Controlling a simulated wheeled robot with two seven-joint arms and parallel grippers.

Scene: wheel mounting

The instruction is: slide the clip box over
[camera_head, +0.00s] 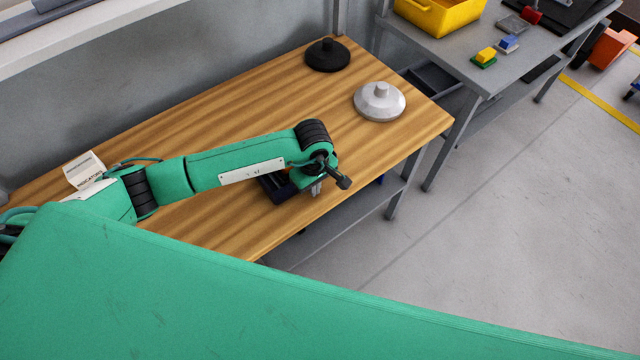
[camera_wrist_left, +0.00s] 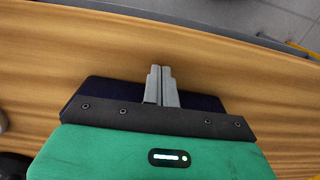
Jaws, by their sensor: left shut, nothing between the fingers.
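A dark navy box (camera_head: 278,188), likely the clip box, sits near the table's front edge, mostly hidden under my left arm. In the left wrist view dark navy parts of it (camera_wrist_left: 205,102) show on both sides of the fingers, with the rest hidden by the gripper body. My left gripper (camera_head: 316,190) is shut and empty, fingers pointing down beside the box's right side. Its two fingers meet in the left wrist view (camera_wrist_left: 160,72). I cannot tell whether they touch the box. My right gripper is not in view.
A grey table (camera_head: 450,52) with a yellow bin (camera_head: 440,14) stands at the back right. The table's middle is clear.

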